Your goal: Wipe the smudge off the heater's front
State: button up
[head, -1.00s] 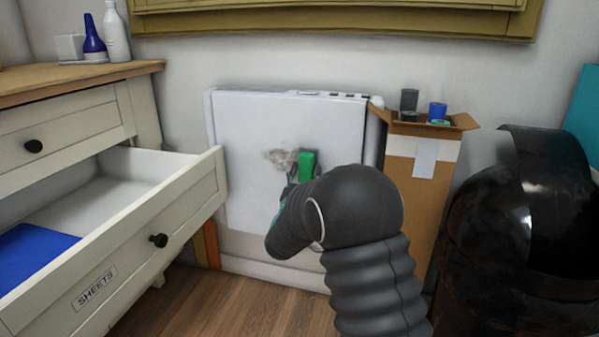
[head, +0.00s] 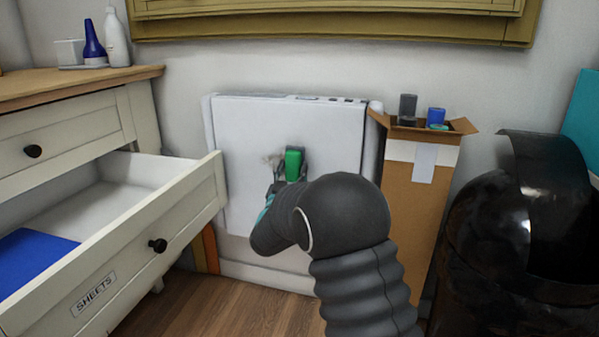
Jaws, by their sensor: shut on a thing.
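The white heater (head: 320,135) stands against the wall. A grey-brown smudge (head: 270,160) shows on its front, left of my gripper; part of it is hidden behind the gripper. My gripper (head: 287,172) is at the heater's front, shut on a green thing (head: 293,163), which is next to the smudge and overlaps its right side in the picture. My arm hides the lower part of the gripper. I cannot tell whether the green thing touches the heater.
An open drawer (head: 190,210) labelled SHEETS juts out at the left, with a blue item (head: 30,262) in it. A cardboard box (head: 408,195) with several items stands right of the heater. A glossy black bin (head: 500,250) is at the far right.

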aim_at(271, 152)
jog(key=shift+w+a, duration=0.3)
jog(key=shift+a, duration=0.4)
jog(key=shift+w+a, duration=0.25)
jog(key=shift+a, duration=0.4)
jog(key=shift+w+a, duration=0.3)
jog(key=shift+a, duration=0.4)
jog(key=shift+w+a, duration=0.3)
jog(key=shift+a, duration=0.75)
jog(key=shift+w+a, duration=0.35)
jog(key=shift+a, duration=0.7)
jog(key=shift+w+a, duration=0.3)
jog(key=shift+a, duration=0.75)
jog(key=shift+w+r+p, duration=0.15)
jog(key=shift+r+p, duration=0.15)
jog(key=shift+r, duration=0.5)
jog(key=shift+s+d+b, duration=0.15)
jog(key=shift+s+d, duration=0.2)
jog(key=shift+d, duration=0.55)
jog(key=shift+s+d+b, duration=0.15)
jog(key=shift+s+d, duration=0.2)
jog(key=shift+d, duration=0.5)
